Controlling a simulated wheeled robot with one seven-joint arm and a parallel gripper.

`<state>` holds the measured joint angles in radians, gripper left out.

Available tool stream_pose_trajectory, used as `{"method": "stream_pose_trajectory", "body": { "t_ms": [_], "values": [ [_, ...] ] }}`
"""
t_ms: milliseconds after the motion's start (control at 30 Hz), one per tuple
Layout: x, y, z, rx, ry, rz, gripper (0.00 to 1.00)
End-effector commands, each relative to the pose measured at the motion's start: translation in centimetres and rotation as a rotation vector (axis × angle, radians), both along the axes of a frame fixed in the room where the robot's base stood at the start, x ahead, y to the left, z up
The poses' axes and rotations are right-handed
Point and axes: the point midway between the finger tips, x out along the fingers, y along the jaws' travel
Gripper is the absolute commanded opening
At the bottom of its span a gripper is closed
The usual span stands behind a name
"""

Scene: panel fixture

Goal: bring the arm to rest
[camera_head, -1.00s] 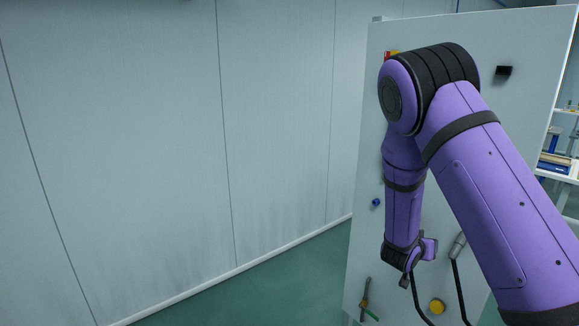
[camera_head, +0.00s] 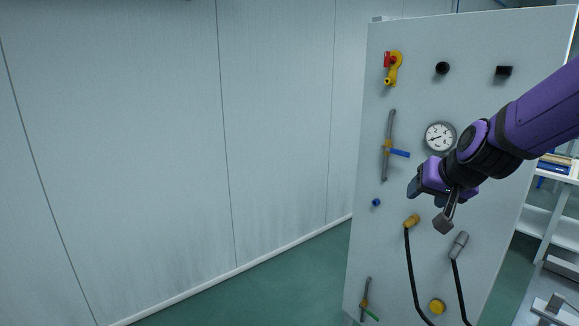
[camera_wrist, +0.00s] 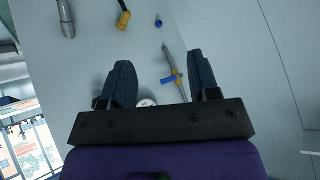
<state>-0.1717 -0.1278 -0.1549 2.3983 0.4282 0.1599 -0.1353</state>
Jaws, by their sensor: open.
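My purple and black arm reaches in from the right in the head view. My gripper (camera_head: 445,222) hangs in front of the panel (camera_head: 480,45), below the round gauge (camera_head: 440,136). The wrist view shows its two dark padded fingers (camera_wrist: 165,85) spread apart with nothing between them. Through that gap I see the pipe with the blue-handled valve (camera_wrist: 172,77) and part of the gauge (camera_wrist: 146,103). I cannot tell the exact distance from the fingers to the panel.
The panel carries a yellow valve with a red handle (camera_head: 392,68), black knobs (camera_head: 443,68), a yellow-ended cable (camera_head: 411,220), a grey-ended cable (camera_head: 459,245), a yellow button (camera_head: 437,306) and a green-handled valve (camera_head: 367,303). Shelving (camera_head: 548,215) stands at right. The floor (camera_head: 270,295) at left is clear.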

Motion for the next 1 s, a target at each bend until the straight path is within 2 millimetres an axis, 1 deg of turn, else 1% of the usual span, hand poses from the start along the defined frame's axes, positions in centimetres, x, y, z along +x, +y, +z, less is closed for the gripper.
{"method": "stream_pose_trajectory", "body": {
  "t_ms": [33, 100, 167, 300, 467, 500, 600, 700, 800, 900, 1000],
  "values": [
    [-1.5, 0.1, 1.2, 0.002, 0.005, 0.024, 0.56],
    [-3.7, 0.3, 2.3, 0.000, 0.024, 0.060, 0.56],
    [-5.6, 0.3, 3.2, -0.008, 0.040, 0.089, 0.56],
    [-10.2, 0.3, 4.9, -0.041, 0.082, 0.144, 0.56],
    [-15.6, -0.2, 6.1, -0.102, 0.138, 0.184, 0.56],
    [-16.9, -0.4, 6.2, -0.120, 0.153, 0.189, 0.56],
    [-19.9, -0.8, 6.5, -0.163, 0.188, 0.195, 0.56],
    [-22.2, -1.2, 6.6, -0.198, 0.215, 0.193, 0.56],
    [-23.6, -1.5, 6.6, -0.222, 0.234, 0.190, 0.56],
    [-24.2, -1.6, 6.6, -0.234, 0.246, 0.186, 0.56],
    [-24.4, -1.7, 6.5, -0.237, 0.248, 0.186, 0.56]
  ]
}}
